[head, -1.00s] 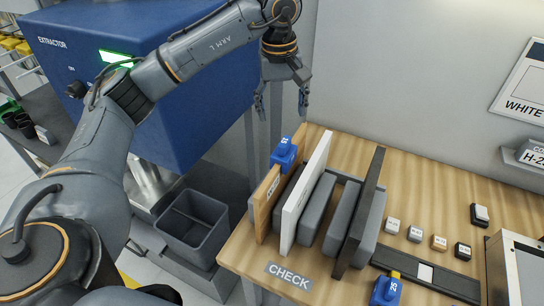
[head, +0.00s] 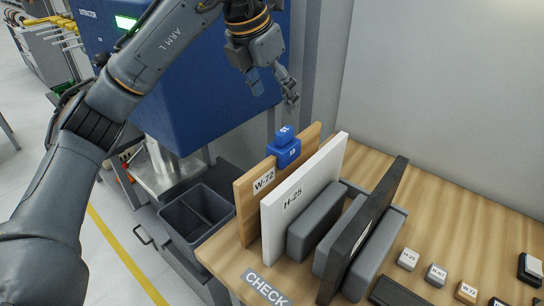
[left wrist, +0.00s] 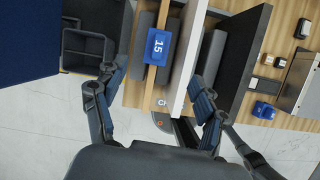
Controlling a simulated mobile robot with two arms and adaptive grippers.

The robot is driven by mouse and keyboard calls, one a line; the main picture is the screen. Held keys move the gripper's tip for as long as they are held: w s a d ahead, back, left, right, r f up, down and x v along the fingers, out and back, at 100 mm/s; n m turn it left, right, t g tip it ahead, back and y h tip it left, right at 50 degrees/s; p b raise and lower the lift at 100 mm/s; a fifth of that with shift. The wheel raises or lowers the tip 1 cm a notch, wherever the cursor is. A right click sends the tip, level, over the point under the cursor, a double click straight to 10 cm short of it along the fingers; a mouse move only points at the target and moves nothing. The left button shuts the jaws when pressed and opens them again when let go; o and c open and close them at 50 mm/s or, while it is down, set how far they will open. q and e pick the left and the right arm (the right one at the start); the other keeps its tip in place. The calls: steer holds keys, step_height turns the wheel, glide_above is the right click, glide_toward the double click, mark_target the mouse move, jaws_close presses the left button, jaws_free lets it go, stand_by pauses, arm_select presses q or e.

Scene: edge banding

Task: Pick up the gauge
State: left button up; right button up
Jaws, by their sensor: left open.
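The blue gauge (head: 284,153) sits over the top edge of the upright wood panel (head: 258,190) marked W-72. In the left wrist view the gauge (left wrist: 159,46) shows the number 15 and lies ahead, between the lines of my two fingers. My left gripper (head: 273,88) is open and empty, above and slightly left of the gauge and apart from it. My left gripper's fingers also show spread wide in the left wrist view (left wrist: 150,100). My right gripper is not in view.
A white panel (head: 300,195) marked H-25 stands close beside the wood panel, then grey blocks and a black panel (head: 365,230). A dark grey bin (head: 170,220) is left of the table. Small labelled blocks (head: 437,274) lie at right. Another blue block (left wrist: 263,110) shows in the wrist view.

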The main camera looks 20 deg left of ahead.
mark_target(281, 132)
arm_select(q)
steer(key=shift+n, duration=0.5)
steer(key=p+x, duration=0.1)
steer(key=x, duration=0.7)
steer(key=shift+a+f+p, duration=0.15)
steer(key=shift+p, duration=0.25)
steer(key=shift+f+p, duration=0.4)
steer(key=shift+f, duration=0.15)
steer(key=p+x, duration=0.1)
steer(key=x, duration=0.2)
steer(key=shift+f+p, duration=0.3)
steer(key=shift+p, duration=0.05)
steer(key=shift+w+f, duration=0.15)
steer(key=shift+f, duration=0.25)
steer(key=c, duration=1.4)
steer(key=shift+r, duration=0.1)
steer(key=shift+c, duration=0.2)
